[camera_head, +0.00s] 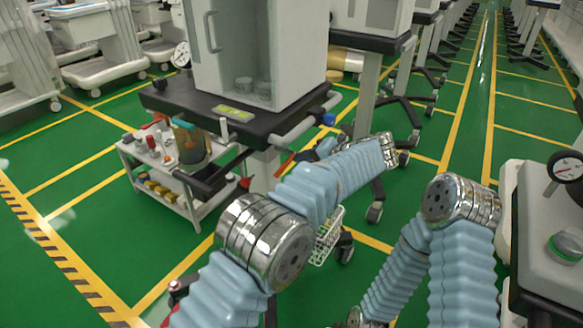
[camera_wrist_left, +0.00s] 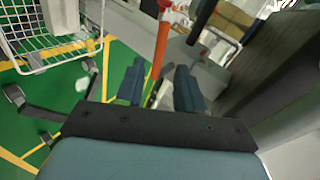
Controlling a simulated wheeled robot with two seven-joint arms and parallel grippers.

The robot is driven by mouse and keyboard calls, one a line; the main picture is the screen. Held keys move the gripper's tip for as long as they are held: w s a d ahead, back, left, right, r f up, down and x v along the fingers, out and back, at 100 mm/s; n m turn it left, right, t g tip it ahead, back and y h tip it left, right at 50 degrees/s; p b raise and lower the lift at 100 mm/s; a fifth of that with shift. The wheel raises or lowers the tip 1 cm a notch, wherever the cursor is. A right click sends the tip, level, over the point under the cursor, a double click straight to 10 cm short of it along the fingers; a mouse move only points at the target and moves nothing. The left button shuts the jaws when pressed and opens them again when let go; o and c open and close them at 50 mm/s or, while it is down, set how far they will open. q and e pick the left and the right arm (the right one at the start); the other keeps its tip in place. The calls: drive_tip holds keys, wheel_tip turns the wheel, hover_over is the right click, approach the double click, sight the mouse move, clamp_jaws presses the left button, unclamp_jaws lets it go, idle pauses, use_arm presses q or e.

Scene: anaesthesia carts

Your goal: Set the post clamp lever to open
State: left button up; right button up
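An orange-red lever (camera_wrist_left: 162,45) runs down from the top of the left wrist view. Its lower end lies in the gap between the two blue fingers of my left gripper (camera_wrist_left: 160,72). The fingers stand apart, with visible space beside the lever; contact is not clear. In the head view a short orange piece (camera_head: 284,164) shows below the cart's dark top, beside my left forearm. That forearm hides most of my left gripper and the post there. My right arm is at the lower right; its gripper is not visible.
The cart's dark top (camera_head: 180,98) carries a white cabinet (camera_head: 240,50) and side rails. A small trolley (camera_head: 178,180) with bottles stands at left. A white wire basket (camera_wrist_left: 45,30) is left of my left gripper. A grey unit with a gauge (camera_head: 567,167) stands at right.

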use_arm(q)
drive_tip(key=v, duration=0.4)
drive_tip(key=shift+s+d+r, duration=0.1)
drive_tip(key=shift+d+r, duration=0.05)
drive_tip(key=w+a+f+m+g+h, duration=0.15)
drive_tip(key=a+f, duration=0.25)
drive_tip(key=f, duration=0.5)
drive_tip(key=a+f+g+h, duration=0.2)
drive_tip(key=a+f, duration=0.1)
drive_tip(key=f, duration=0.7)
drive_tip(key=s+a+f+g+h, duration=0.1)
drive_tip(key=s+a+f+g, duration=0.15)
drive_tip(key=f, duration=0.35)
drive_tip(key=s+a+f+g+h, duration=0.1)
drive_tip(key=s+a+f+h, duration=0.1)
drive_tip(key=s+a+f, duration=0.3)
drive_tip(key=s+a+f+n+h, duration=0.2)
drive_tip(key=s+f+n, duration=0.1)
drive_tip(key=s, duration=0.4)
drive_tip(key=s+a+f+n+h, duration=0.2)
drive_tip(key=s+f+n, duration=0.1)
drive_tip(key=s, duration=0.5)
drive_tip(key=s+a+f+n+h, duration=0.2)
drive_tip(key=s+a+f+n, duration=0.1)
drive_tip(key=s, duration=0.5)
drive_tip(key=shift+s+f, duration=0.15)
drive_tip(key=shift+f, duration=0.3)
